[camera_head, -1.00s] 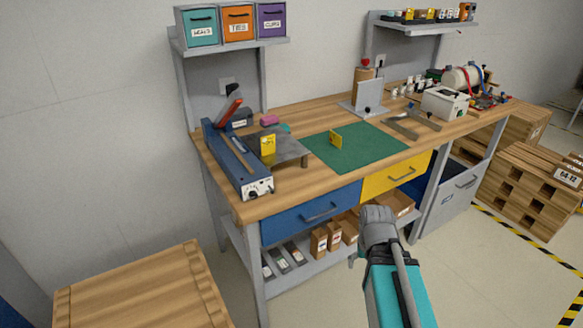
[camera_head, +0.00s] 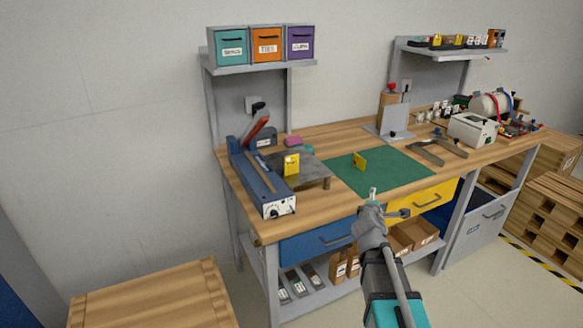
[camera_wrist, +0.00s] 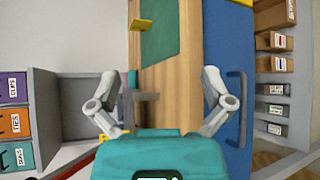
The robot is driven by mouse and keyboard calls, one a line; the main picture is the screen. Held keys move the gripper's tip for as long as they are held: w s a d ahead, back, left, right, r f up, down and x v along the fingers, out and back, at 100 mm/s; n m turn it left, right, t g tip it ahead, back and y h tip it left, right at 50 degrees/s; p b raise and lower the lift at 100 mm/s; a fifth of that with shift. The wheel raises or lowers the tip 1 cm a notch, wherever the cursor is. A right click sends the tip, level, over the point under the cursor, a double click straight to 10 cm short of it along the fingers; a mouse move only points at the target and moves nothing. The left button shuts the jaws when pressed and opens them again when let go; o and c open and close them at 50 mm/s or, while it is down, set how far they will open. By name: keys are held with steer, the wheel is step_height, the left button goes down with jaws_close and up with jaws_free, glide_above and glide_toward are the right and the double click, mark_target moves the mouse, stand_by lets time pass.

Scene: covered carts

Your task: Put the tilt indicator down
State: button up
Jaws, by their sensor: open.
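Two small upright yellow pieces show on the bench. One (camera_head: 359,161) stands on the green mat (camera_head: 395,178). The other yellow piece (camera_head: 291,164) stands at the dark grey low stand (camera_head: 316,170) to the left. I cannot tell which is the tilt indicator. My gripper (camera_head: 388,203) is open, with nothing seen between its fingers, in front of the bench by the yellow drawer. In the wrist view, both fingers (camera_wrist: 160,85) are spread.
A blue lever tool (camera_head: 262,178) stands left of the low stand. Blue (camera_head: 318,240) and yellow (camera_head: 434,197) drawers line the front. The mat is mostly clear.

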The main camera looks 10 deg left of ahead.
steer(key=w+a+r+n+t+y, duration=0.35)
steer(key=a+n+y, duration=0.35)
steer(key=a+n, duration=0.45)
steer(key=n+g+y+b, duration=0.1)
steer(key=n+g+y, duration=0.35)
steer(key=n, duration=0.85)
glide_toward(292, 163)
step_height(292, 163, down, 2)
steer(key=s+d+t+y, duration=0.1)
steer(key=s+d+y, duration=0.1)
steer(key=s, duration=0.1)
steer(key=shift+d+f, duration=0.2)
steer(key=shift+d, duration=0.05)
steer(key=shift+w+m, duration=0.2)
steer(key=shift+m, duration=0.05)
steer(key=x, duration=0.7)
steer(key=shift+w+r, duration=0.1)
steer(key=shift+w, duration=0.05)
steer(key=shift+w+a, duration=0.4)
steer(key=shift+w, duration=0.05)
steer(key=shift+r+x, duration=0.1)
steer(key=shift+x, duration=1.2)
steer(key=shift+r+x, duration=0.15)
steer(key=shift+x, duration=1.15)
